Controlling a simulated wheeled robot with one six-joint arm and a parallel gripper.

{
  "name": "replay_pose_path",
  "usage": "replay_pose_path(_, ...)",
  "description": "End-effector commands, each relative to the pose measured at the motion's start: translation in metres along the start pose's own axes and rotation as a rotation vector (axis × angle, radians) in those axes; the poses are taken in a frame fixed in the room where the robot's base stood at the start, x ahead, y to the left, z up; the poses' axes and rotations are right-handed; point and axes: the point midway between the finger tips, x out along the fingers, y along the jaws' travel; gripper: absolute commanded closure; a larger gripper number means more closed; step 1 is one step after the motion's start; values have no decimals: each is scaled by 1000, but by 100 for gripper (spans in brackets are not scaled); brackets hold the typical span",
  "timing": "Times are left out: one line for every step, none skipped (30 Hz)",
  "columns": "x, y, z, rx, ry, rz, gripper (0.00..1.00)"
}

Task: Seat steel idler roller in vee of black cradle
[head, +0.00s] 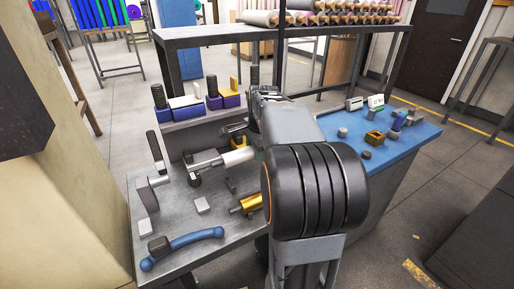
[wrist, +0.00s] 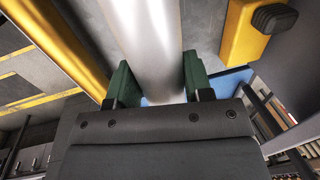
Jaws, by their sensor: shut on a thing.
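The steel idler roller (head: 238,157) is a pale, shiny cylinder with a thinner shaft end pointing left, above the grey bench in the head view. In the wrist view the roller (wrist: 148,40) runs up between the green finger pads of my gripper (wrist: 158,82), which is shut on it. A small black block (head: 194,179), seemingly part of the black cradle, shows just below the roller's left shaft end. I cannot tell whether they touch.
On the grey bench (head: 176,206) are a blue lever (head: 185,242), a brass cylinder (head: 247,204) and small grey blocks. An upright black handle (head: 155,150) stands at the left. A blue surface (head: 405,142) with small parts lies right. A yellow block (wrist: 250,32) is close to the gripper.

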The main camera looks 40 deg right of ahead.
Motion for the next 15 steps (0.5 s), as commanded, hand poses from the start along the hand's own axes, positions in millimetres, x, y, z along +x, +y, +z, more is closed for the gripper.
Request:
replay_pose_path(4,0,0,0,1,-3,87)
replay_pose_path(6,1,0,0,1,-3,87)
replay_pose_path(9,2,0,0,1,-3,87)
replay_pose_path(12,2,0,0,1,-3,87)
replay_pose_path(14,3,0,0,1,-2,87)
replay_pose_path(18,4,0,0,1,-2,87)
replay_pose_path(21,4,0,1,1,-2,87)
replay_pose_path(24,5,0,1,1,-2,87)
replay_pose_path(27,5,0,1,1,-2,87)
replay_pose_path(30,6,0,1,1,-2,87)
replay_pose_path(33,6,0,1,1,-3,87)
replay_pose_path(37,7,0,1,1,-3,87)
replay_pose_path(40,8,0,1,1,-3,87)
replay_pose_path(42,8,0,1,1,-3,87)
replay_pose_path(46,9,0,1,1,-3,87)
